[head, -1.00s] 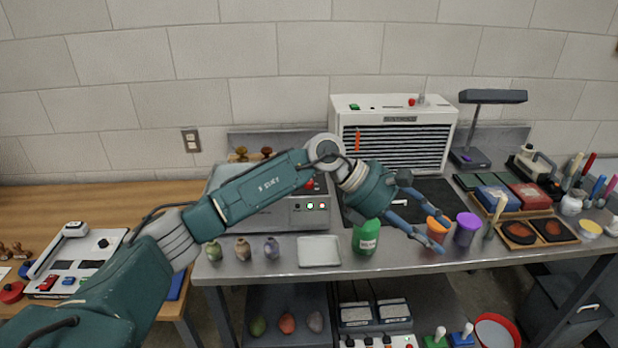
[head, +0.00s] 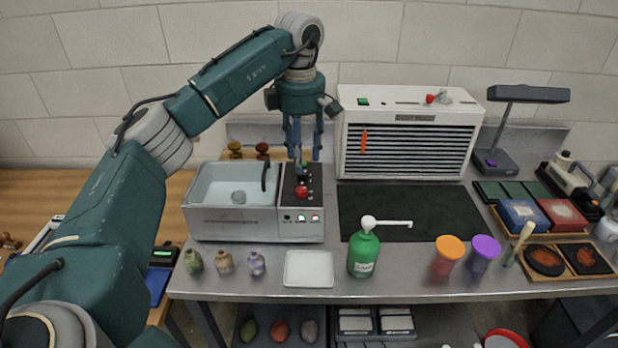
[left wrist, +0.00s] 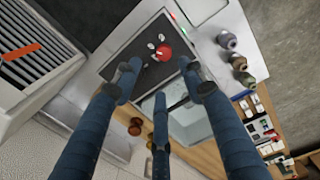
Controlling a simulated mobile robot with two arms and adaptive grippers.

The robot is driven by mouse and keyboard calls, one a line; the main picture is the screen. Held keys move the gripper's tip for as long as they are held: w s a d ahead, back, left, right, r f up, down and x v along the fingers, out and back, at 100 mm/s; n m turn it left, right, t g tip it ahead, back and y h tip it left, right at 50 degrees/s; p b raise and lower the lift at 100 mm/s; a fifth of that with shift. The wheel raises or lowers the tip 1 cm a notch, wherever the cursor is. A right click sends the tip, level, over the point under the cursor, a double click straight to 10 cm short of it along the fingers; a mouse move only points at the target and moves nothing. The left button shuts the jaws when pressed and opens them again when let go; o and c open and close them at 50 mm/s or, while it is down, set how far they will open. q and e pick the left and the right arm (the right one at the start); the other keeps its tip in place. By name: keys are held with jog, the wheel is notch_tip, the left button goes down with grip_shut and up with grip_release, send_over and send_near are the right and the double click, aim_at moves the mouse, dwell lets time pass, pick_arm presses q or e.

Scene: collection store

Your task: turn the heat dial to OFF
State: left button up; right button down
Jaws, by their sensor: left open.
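A metal bath unit (head: 235,224) stands on the bench, with a black control panel (head: 289,205) on its right side. The panel carries a red knob (head: 301,192) and, behind it, small dark and pale controls partly hidden by my fingers. The left wrist view shows the red knob (left wrist: 163,53) with small pale knobs (left wrist: 151,46) close by. I cannot read the labels or tell which one is the heat dial. My left gripper (head: 303,157) points down above the back of the panel, open and empty; its fingers (left wrist: 160,82) appear apart from the knobs. My right gripper is not in view.
A lidless basin with a black handle is left of the panel. A white louvred box (head: 405,140) stands close right of my gripper. A green pump bottle (head: 364,252), white tray (head: 309,268) and small vases (head: 225,262) line the front edge. The black mat (head: 400,208) is clear.

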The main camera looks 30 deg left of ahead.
aim_at(301, 189)
pick_arm(q)
jog(key=shift+s+f+p, duration=0.25)
jog(key=shift+s+f, duration=0.15)
jog(key=shift+f, duration=0.25)
jog(key=shift+s+f+p, duration=0.25)
jog(key=shift+s+f, duration=0.15)
jog(key=shift+f, duration=0.2)
jog(key=f, duration=0.2)
jog(key=f+p, duration=0.1)
jog(key=shift+w+a+f, duration=0.1)
jog(key=shift+w+f, duration=0.1)
jog(key=shift+w, duration=0.1)
jog(key=shift+w+f, duration=0.2)
jog(key=shift+f, duration=0.45)
jog(key=shift+w+f, duration=0.2)
jog(key=shift+f, duration=0.4)
jog(key=shift+s+f+p, duration=0.15)
jog(key=shift+f+p, duration=0.15)
jog(key=shift+f, duration=0.05)
grip_shut()
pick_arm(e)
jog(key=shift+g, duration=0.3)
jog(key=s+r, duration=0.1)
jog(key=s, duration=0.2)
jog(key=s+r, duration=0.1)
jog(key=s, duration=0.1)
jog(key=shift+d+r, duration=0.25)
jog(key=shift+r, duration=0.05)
